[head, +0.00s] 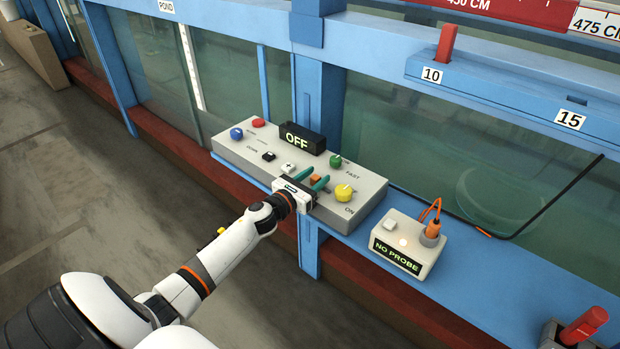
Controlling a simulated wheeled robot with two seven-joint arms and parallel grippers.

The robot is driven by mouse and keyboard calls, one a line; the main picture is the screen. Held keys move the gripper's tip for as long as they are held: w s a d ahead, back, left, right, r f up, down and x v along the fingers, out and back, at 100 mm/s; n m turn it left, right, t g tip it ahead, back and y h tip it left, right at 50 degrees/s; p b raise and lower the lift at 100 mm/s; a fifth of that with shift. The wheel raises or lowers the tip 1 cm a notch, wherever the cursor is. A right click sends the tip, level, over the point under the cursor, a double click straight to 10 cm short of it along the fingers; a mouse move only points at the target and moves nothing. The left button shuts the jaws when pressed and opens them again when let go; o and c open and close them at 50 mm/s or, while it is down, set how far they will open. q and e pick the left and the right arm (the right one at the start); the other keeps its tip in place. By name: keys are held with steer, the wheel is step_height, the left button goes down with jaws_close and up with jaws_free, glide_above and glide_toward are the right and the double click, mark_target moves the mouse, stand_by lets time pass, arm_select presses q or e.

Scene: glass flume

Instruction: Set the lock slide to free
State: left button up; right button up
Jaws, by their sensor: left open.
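The grey control panel (232,142) sits on the blue ledge of the flume. A small orange piece (316,179), which may be the lock slide, shows on the panel between the white plus button and the yellow knob. My left gripper (319,173) is over the panel with its teal fingers apart, one on each side of the orange piece. I cannot tell whether the fingers touch it. Any marking for free or locked is hidden or too small to read. My right gripper is not in view.
Close to the gripper are the yellow knob (345,193), green knob (335,161), plus button (288,168) and black OFF display (302,138). A blue knob (236,133) and red button (258,122) are further left. A NO PROBE box (413,243) stands to the right.

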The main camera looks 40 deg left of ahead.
arm_select(q)
steer(key=s+a+b, duration=0.1)
steer(key=s+b, duration=0.2)
steer(key=s, duration=0.9)
steer(key=s+f+n+g+y, duration=0.1)
steer(key=s+f+n+g, duration=0.25)
steer(key=f+n, duration=0.6)
steer(key=s+d+f+n+g+y, duration=0.15)
steer(key=s+f+n, duration=0.3)
steer(key=f, duration=0.95)
steer(key=s+f+n+g+y, duration=0.1)
steer(key=s+f+n+g, duration=0.35)
steer(key=f, duration=0.65)
steer(key=s+d+f+n+g, duration=0.2)
steer(key=s+d+f+n, duration=0.3)
steer(key=s, duration=0.4)
steer(key=s+d+f+n+g+h, duration=0.1)
steer(key=s+d+f+n+g, duration=0.2)
steer(key=s, duration=0.7)
steer(key=s+d+f+n+g+h, duration=0.1)
steer(key=s+d+f+n+g, duration=0.1)
steer(key=s+d+f+n, duration=0.6)
step_height(320, 180, down, 2)
steer(key=shift+s+f, duration=0.2)
steer(key=shift+s, duration=0.9)
steer(key=shift+g, duration=0.25)
